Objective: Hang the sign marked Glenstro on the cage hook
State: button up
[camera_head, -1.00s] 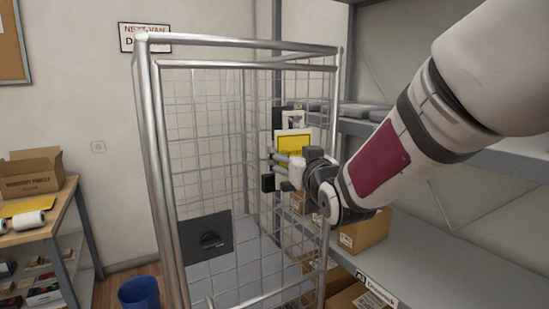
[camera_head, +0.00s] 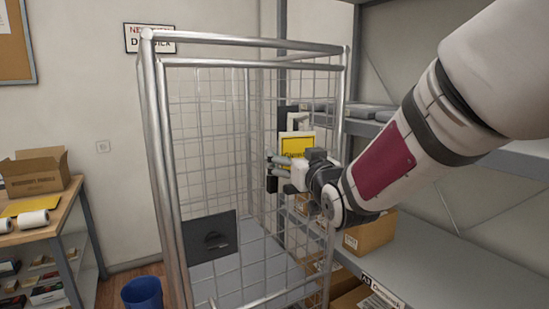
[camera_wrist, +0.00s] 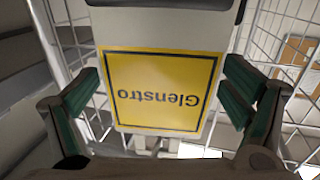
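The Glenstro sign (camera_wrist: 160,88) is a white board with a yellow, black-edged panel. Its lettering is upside down in the wrist view. In the head view the sign (camera_head: 297,142) is upright against the cage's right mesh side, partly behind my gripper. My gripper (camera_wrist: 165,95) has its two green-padded fingers wide apart, one near each side edge of the sign; whether they touch it I cannot tell. My gripper (camera_head: 276,172) is also at the sign's lower left in the head view. The cage (camera_head: 152,130) is grey metal mesh. The hook itself cannot be made out.
Grey shelving (camera_head: 440,255) with cardboard boxes (camera_head: 368,232) stands close on the right, beneath my arm. A dark panel (camera_head: 210,238) is on the cage front. A blue bin (camera_head: 142,294) and a wooden table (camera_head: 50,222) are at left.

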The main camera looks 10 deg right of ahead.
jog(key=shift+s+d, duration=0.15)
jog(key=shift+s, duration=0.25)
jog(key=s+f+g, duration=0.3)
jog(key=s+g, duration=0.1)
jog(key=s, duration=0.7)
jog(key=s+d+f+g, duration=0.1)
jog(key=s+f+g, duration=0.3)
jog(key=s, duration=0.8)
jog(key=s+f+g+h, duration=0.1)
jog(key=s+f+g, duration=0.3)
jog(key=s, duration=0.7)
jog(key=shift+s+d+m+g, duration=0.15)
jog(key=shift+s+m+g, duration=0.15)
jog(key=shift+g, duration=0.3)
jog(key=shift+f, duration=0.1)
